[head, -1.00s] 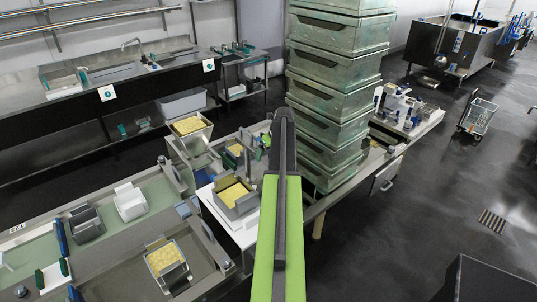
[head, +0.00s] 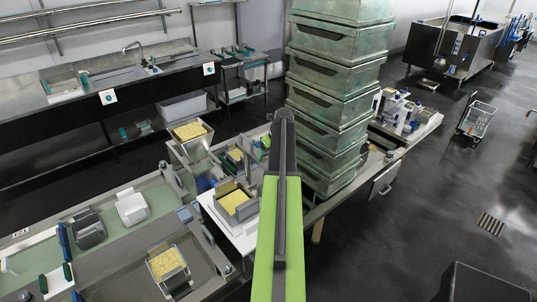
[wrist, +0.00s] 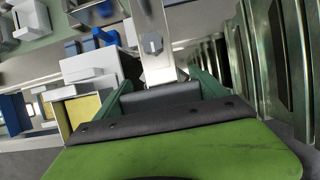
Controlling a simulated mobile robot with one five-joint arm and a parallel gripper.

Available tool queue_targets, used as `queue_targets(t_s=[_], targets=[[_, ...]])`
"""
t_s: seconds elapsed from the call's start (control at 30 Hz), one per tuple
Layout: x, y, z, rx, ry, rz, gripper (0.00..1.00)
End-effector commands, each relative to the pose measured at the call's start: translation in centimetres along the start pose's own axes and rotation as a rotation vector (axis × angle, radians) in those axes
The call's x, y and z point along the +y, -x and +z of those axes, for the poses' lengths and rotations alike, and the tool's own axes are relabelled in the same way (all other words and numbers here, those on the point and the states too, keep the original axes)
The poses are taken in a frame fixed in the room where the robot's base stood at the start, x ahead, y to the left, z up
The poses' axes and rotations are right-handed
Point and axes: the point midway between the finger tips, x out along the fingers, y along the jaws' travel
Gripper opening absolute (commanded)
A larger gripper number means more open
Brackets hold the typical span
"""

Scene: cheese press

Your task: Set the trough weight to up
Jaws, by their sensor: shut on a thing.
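In the wrist view, my gripper (wrist: 160,88) has its green fingers on both sides of the lower end of a flat metal bar (wrist: 152,43) with a bolt head on it. It is shut on this bar, which looks like part of the trough weight; how far the weight is raised cannot be told. In the head view my arm hides the gripper and what it holds. A metal box of yellow curd (head: 236,203) stands on a white board just left of my arm.
A tall stack of greenish metal bins (head: 335,75) stands close right of my arm. A raised curd box (head: 192,131) and the workbench (head: 132,245) with moulds are at left. A sink counter (head: 60,122) runs behind. The floor at right is mostly open.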

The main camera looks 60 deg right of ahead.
Motion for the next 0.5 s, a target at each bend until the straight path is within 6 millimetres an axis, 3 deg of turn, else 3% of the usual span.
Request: queue_targets(t_s=[0.03, 0.3, 0.5], targets=[[-0.1, 2.4, 1.2, -0.008, -0.004, -0.002, 0.09], [-0.1, 8.1, 3.7, -0.011, -0.005, -0.003, 0.09], [-0.1, 9.2, 4.1, -0.012, -0.005, -0.003, 0.09]])
